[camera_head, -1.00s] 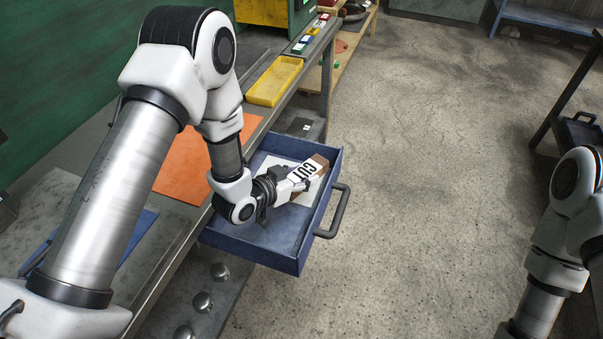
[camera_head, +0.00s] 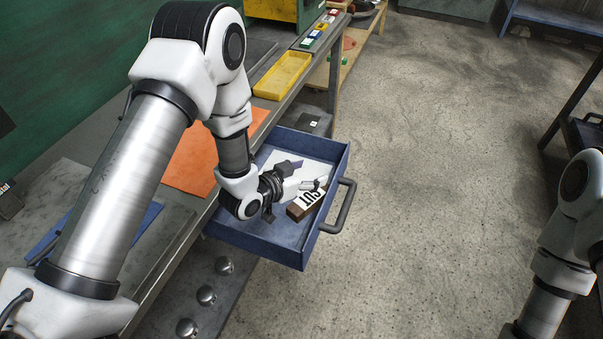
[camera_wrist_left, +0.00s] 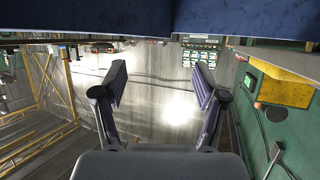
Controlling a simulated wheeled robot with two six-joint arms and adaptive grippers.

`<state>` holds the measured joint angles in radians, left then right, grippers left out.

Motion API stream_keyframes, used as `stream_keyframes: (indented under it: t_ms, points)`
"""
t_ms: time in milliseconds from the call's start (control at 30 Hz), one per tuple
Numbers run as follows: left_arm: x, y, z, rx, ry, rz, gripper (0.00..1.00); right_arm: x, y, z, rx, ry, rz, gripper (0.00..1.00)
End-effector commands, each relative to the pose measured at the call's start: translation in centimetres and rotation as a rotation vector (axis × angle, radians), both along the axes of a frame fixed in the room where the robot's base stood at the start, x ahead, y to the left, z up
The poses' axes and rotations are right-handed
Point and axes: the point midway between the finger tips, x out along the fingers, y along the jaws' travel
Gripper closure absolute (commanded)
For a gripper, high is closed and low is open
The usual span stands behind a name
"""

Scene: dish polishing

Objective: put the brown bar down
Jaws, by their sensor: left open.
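The brown bar (camera_head: 294,213), with a white label lettered "CUT", lies at a slant in the open blue drawer (camera_head: 250,237), near its handle side. A white sheet lies in the drawer behind it. My left gripper (camera_head: 308,174) is over the drawer, just behind the bar, its fingers spread and empty. In the left wrist view my left gripper (camera_wrist_left: 159,82) also shows wide open with nothing between the fingers, and the bar is out of that view. I cannot tell whether a finger touches the bar. My right gripper is not in view.
The drawer handle (camera_head: 340,207) sticks out over the floor. A yellow tray (camera_head: 283,75) and an orange sheet (camera_head: 190,160) lie on the workbench. Several round metal knobs (camera_head: 206,295) are below the drawer. Open floor is to the right.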

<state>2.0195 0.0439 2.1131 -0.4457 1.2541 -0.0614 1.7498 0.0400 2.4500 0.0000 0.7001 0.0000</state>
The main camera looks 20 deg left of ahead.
Motion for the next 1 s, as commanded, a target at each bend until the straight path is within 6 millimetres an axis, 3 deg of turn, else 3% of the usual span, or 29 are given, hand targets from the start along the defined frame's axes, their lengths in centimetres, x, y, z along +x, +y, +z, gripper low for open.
stream_keyframes:
  t_ms: [67, 167, 500, 700, 1000]
  points:
    - [0.0, 0.0, 1.4, 0.0, -0.001, 0.0, 0.29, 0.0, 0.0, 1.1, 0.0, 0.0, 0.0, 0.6]
    - [-1.3, 0.7, 1.5, -0.003, 0.002, 0.005, 0.29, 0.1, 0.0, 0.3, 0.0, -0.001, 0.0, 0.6]
    - [-8.7, 4.1, 4.9, -0.007, 0.001, 0.006, 0.29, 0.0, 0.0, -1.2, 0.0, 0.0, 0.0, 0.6]
    - [-10.1, 4.6, 5.6, -0.002, 0.0, 0.001, 0.29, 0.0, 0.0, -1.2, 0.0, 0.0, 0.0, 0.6]
    - [-10.1, 4.6, 5.7, 0.0, 0.0, 0.0, 0.29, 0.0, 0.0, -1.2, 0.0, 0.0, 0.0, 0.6]
